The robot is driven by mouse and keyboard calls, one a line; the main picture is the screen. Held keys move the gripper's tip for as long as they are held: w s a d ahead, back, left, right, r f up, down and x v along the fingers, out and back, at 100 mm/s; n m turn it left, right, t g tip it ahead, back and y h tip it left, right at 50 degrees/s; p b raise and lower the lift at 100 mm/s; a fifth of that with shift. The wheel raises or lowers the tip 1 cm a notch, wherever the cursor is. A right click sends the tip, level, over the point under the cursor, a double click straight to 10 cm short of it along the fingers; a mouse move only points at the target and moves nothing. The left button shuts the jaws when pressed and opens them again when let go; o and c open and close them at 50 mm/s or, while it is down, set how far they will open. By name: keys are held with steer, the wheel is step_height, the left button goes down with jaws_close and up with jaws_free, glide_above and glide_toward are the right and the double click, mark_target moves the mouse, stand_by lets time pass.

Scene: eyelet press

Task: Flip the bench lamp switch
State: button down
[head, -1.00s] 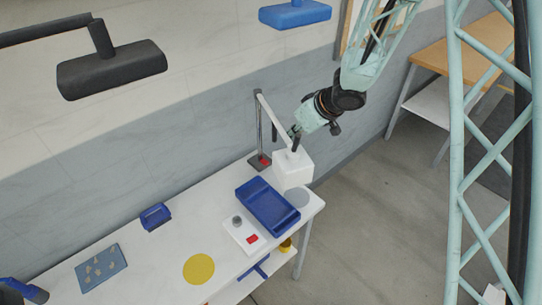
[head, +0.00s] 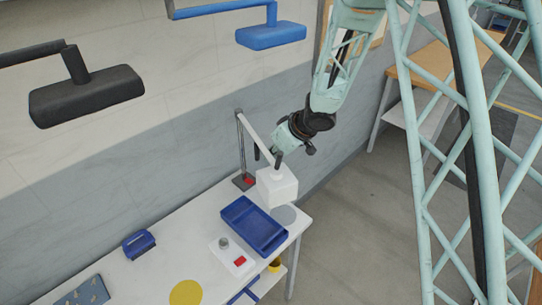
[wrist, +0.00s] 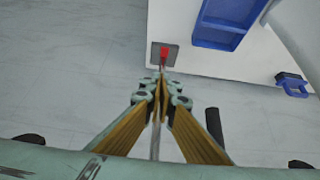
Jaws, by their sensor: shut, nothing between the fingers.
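The bench lamp has a thin post (head: 242,145) on a dark base, a white arm (head: 257,141) and a white box-shaped head (head: 277,187). Its red switch (head: 249,181) sits on the base at the table's back edge. In the wrist view the red switch (wrist: 163,53) shows on the dark base (wrist: 154,56), just beyond my fingertips. My gripper (wrist: 160,86) is shut and empty, with its tips pointing toward the switch. In the head view my gripper (head: 274,148) is above and right of the switch, close to the lamp arm, which partly hides it. I see no contact with the switch.
A blue tray (head: 232,211) lies in front of the lamp on the white table (head: 155,274). A white panel (head: 226,252) with a grey knob and red button is nearby. A blue holder (head: 139,243) and yellow disc (head: 186,293) are further left.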

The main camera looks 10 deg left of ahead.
steer(key=b, duration=0.2)
glide_above(252, 180)
steer(key=d, duration=0.1)
step_height(252, 180, down, 14)
steer(key=r, duration=0.1)
steer(key=f, duration=0.2)
steer(key=s+f, duration=0.1)
steer(key=shift+d+f, duration=0.1)
steer(key=shift+d, duration=0.2)
steer(key=shift+d+f, duration=0.1)
steer(key=shift+f, duration=0.65)
steer(key=shift+s+f+b, duration=0.15)
steer(key=shift+f+b, duration=0.1)
steer(key=shift+b, duration=0.8)
